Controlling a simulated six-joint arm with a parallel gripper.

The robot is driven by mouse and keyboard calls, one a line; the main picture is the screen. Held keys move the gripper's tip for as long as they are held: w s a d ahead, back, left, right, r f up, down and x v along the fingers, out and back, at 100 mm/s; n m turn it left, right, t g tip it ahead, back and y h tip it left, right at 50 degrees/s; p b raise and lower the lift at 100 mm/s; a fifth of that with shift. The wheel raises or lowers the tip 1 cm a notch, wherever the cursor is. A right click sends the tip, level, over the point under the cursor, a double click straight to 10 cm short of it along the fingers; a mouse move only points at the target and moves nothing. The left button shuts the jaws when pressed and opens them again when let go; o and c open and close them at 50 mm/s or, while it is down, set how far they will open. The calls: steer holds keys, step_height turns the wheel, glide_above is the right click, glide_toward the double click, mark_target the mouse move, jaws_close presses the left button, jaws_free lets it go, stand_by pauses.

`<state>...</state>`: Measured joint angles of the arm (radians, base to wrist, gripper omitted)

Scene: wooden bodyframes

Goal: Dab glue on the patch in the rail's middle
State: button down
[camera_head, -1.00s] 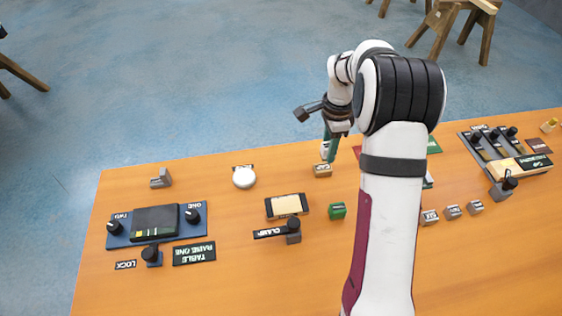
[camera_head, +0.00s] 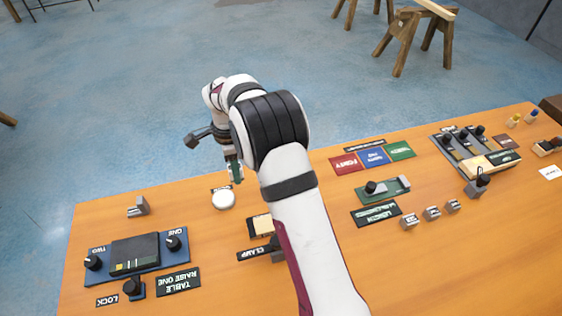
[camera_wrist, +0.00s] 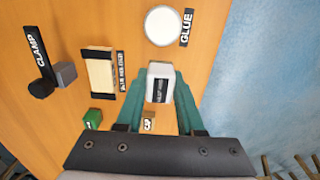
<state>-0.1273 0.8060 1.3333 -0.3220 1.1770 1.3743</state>
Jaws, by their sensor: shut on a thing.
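My gripper (camera_head: 235,172) hangs over the back of the table, just behind and right of the white round glue disc (camera_head: 223,199). In the wrist view its teal fingers (camera_wrist: 163,84) are shut on a pale grey block-like thing (camera_wrist: 160,70) with a dark label I cannot read. The glue disc (camera_wrist: 164,26), labelled GLUE, lies beyond the fingertips. A pale wooden piece (camera_wrist: 99,74) sits in a black-ended holder to the left; it is partly hidden by my arm in the head view (camera_head: 260,226). I cannot tell whether it is the rail, and no patch is clear.
A clamp lever (camera_wrist: 41,86) stands beside the holder. A green block (camera_wrist: 92,117) and a small wooden block (camera_wrist: 149,122) are near my gripper. A blue control panel (camera_head: 135,254) is at the left. Levers and another pale wooden strip (camera_head: 487,164) are at the right.

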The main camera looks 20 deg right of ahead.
glide_toward(223, 198)
steer(key=shift+f, duration=2.9)
steer(key=shift+f, duration=0.55)
step_height(223, 198, up, 7)
stand_by(0.5)
